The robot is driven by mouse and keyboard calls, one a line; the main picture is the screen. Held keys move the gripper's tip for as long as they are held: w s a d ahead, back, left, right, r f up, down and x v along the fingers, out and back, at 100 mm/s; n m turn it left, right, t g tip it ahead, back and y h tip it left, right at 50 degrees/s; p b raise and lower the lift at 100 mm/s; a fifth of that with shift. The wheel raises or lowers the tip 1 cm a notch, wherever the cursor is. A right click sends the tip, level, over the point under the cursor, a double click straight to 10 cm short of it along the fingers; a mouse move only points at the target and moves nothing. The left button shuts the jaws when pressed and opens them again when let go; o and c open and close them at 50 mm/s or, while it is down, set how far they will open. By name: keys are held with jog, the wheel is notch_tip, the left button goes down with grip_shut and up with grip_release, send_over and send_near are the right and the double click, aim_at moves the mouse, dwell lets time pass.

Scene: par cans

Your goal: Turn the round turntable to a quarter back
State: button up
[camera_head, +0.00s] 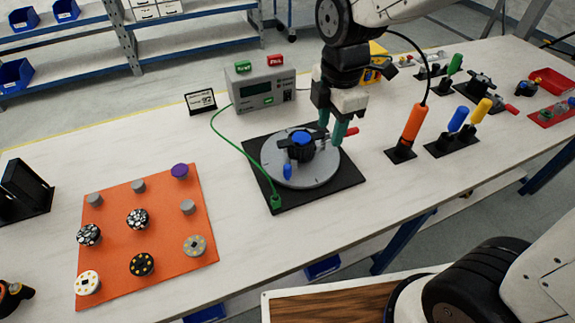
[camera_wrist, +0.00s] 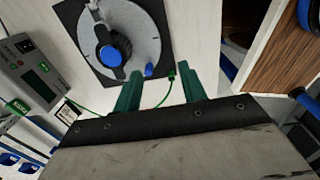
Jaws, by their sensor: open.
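The turntable is a round grey disc (camera_head: 318,177) on a square black base (camera_head: 262,188). It carries a black fixture with a blue cap (camera_head: 301,138) and a small upright blue peg (camera_head: 287,171) near its front-left rim. My gripper (camera_head: 331,125), with teal fingers, is open and empty above the back-right side of the disc. In the wrist view the disc (camera_wrist: 150,42) lies beyond the fingertips (camera_wrist: 160,72), and the blue peg (camera_wrist: 149,71) shows near the left finger. A red piece (camera_head: 351,132) shows beside the fingers, partly hidden.
A grey meter box (camera_head: 262,90) stands behind, its green cable running to a green plug (camera_head: 276,202) at the base's corner. An orange tool (camera_head: 411,125) stands upright to the right. An orange mat (camera_head: 155,215) with several discs lies left. Bare table separates mat and base.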

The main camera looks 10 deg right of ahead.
aim_at(288, 166)
jog(key=w+a+f+n, duration=0.1)
jog(key=a+f+n, duration=0.1)
jog(key=n, duration=0.1)
jog(key=w+a+f+n, duration=0.1)
jog(key=a+f+n, duration=0.1)
jog(key=a+f, duration=0.1)
jog(key=w+a+f+n, duration=0.1)
jog(key=a+f+n, duration=0.1)
jog(key=n, duration=0.1)
jog(key=shift+a+f+n, duration=0.2)
jog(key=shift+a+n, duration=0.1)
jog(key=shift+w+a+f+n, duration=0.1)
jog(key=shift+a+f+n, duration=0.1)
jog(key=shift+f+n, duration=0.15)
notch_tip(288, 166, down, 8)
jog(key=shift+r, duration=0.25)
grip_shut()
